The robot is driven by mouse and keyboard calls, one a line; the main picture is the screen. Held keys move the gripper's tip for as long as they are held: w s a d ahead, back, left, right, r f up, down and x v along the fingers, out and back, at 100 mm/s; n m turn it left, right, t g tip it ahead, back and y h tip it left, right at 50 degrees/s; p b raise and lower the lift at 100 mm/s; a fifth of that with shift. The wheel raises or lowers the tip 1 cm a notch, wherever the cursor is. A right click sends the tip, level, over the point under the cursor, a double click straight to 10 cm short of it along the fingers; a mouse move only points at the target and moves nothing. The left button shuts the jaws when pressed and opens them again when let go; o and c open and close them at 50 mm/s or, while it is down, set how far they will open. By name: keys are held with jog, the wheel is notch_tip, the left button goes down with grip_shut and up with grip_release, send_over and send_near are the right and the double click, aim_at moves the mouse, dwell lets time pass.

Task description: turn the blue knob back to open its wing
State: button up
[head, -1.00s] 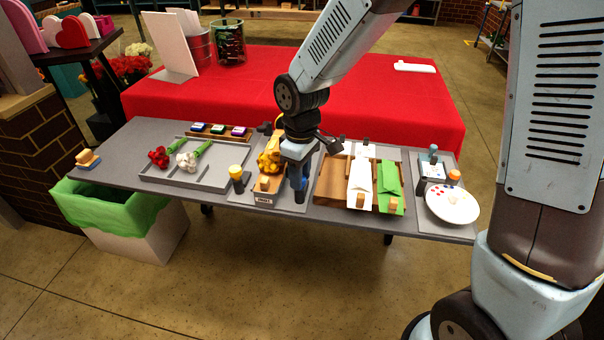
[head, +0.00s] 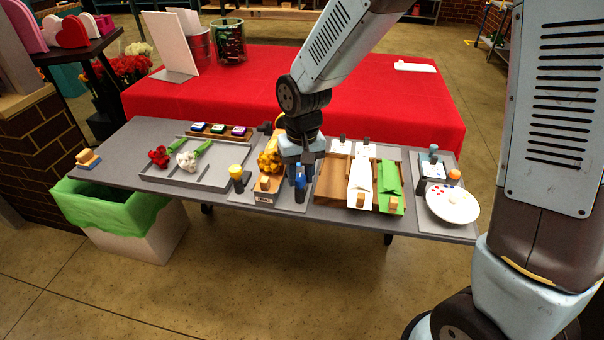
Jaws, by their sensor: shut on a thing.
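The blue knob (head: 300,178) stands on a dark post at the front of the wrapping station, right of centre on the grey table. My gripper (head: 299,171) points down from above and is shut on the blue knob, covering its upper part.
A yellow-topped knob (head: 237,172) stands left of the stand. Red and white flowers lie in a grey tray (head: 205,182). White (head: 361,183) and green (head: 390,186) sheets lie on a wooden rack to the right. A round plate (head: 452,206) sits far right.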

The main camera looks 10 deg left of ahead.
aim_at(302, 176)
jog(key=shift+w+a+m, duration=0.1)
jog(key=shift+m, duration=0.2)
jog(key=o, duration=1)
jog(key=shift+o, duration=0.2)
notch_tip(302, 176, up, 14)
jog(key=shift+d+f, duration=0.15)
jog(key=shift+d, duration=0.2)
jog(key=shift+w, duration=0.1)
jog(key=s+d+r+m+t, duration=0.1)
jog(key=s+d+r+t, duration=0.1)
jog(key=d, duration=0.8)
jog(key=s+d+r+m+t, duration=0.1)
jog(key=s+d+r, duration=0.3)
jog(key=d, duration=0.6)
jog(key=s+d+r+m+t, duration=0.2)
jog(key=s+d+r, duration=0.2)
jog(key=d, duration=0.6)
jog(key=shift+s+d+t, duration=0.15)
jog(key=shift+s+t, duration=0.25)
jog(key=shift+s, duration=0.15)
